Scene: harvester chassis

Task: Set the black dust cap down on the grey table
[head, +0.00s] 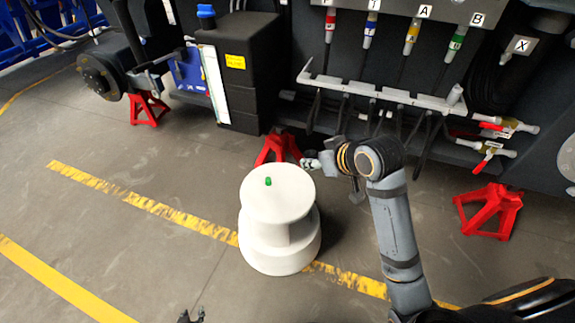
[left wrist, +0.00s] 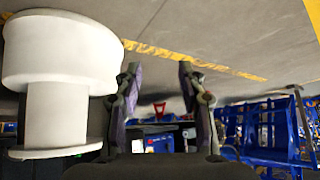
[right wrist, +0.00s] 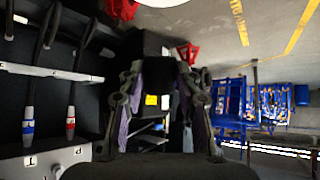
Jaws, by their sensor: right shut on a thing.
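A white, two-tier round stand (head: 277,235) stands on the floor in the head view, with a small green piece (head: 268,182) on its top. It also shows in the left wrist view (left wrist: 60,50). No plainly grey table shows. My right gripper (head: 312,163) is just behind and right of the stand's top. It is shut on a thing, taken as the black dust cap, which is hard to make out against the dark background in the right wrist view. My left gripper (left wrist: 160,80) is open and empty; only its tips (head: 190,316) show at the head view's bottom edge.
The chassis has a rail (head: 385,92) with coloured, lettered hoses above it. A black tank (head: 245,75) stands at left of it. Red jack stands (head: 490,209) are on the floor. Red-handled valves (head: 490,150) stick out at right. The floor left of the white stand is clear.

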